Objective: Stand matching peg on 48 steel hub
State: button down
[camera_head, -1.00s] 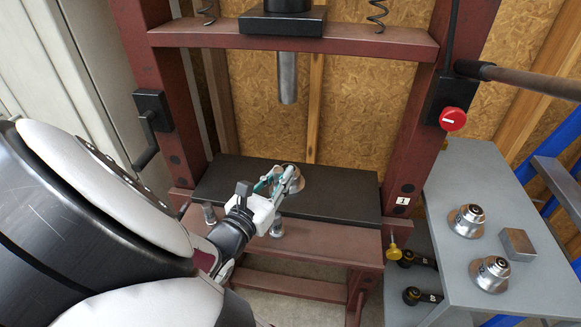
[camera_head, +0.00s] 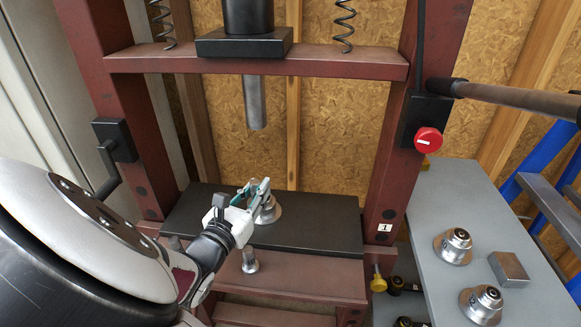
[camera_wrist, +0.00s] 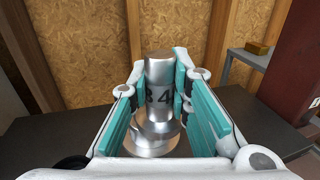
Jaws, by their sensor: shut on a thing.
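My gripper (camera_wrist: 160,95) is shut on a steel peg (camera_wrist: 158,72), held upright between the teal finger pads. Dark digits on the peg are partly hidden by the left finger; the last is a 4. Below the peg a round, flanged steel hub (camera_wrist: 150,145) shows in the wrist view. In the head view the gripper (camera_head: 259,191) is over this hub (camera_head: 269,213), which sits on the black press plate. I cannot tell whether the peg touches the hub. The hub's number does not show.
The press ram (camera_head: 254,103) hangs above the black plate (camera_head: 320,228). Another steel peg (camera_head: 250,261) stands on the red front beam. The grey side table (camera_head: 425,200) holds two hubs (camera_head: 453,247) (camera_head: 482,304) and a steel block (camera_head: 508,268). Red press posts flank the plate.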

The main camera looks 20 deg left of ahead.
jog(key=shift+w+a+f+b, duration=0.15)
jog(key=shift+w+b, duration=0.3)
jog(key=shift+w, duration=0.45)
jog(key=shift+w+a+b, duration=0.25)
jog(key=shift+w+b, duration=0.25)
jog(key=shift+w, duration=0.4)
jog(key=shift+w+a+f+b, duration=0.15)
jog(key=shift+w+b, duration=0.3)
jog(key=shift+w, duration=0.45)
jog(key=shift+w+a+f, duration=0.1)
jog(key=shift+f, duration=0.05)
jog(key=shift+f+b, duration=0.35)
jog(key=shift+f, duration=0.2)
jog(key=shift+f, duration=0.1)
jog(key=c, duration=1.4)
grip_release()
jog(key=shift+f, duration=0.1)
jog(key=shift+s, duration=0.2)
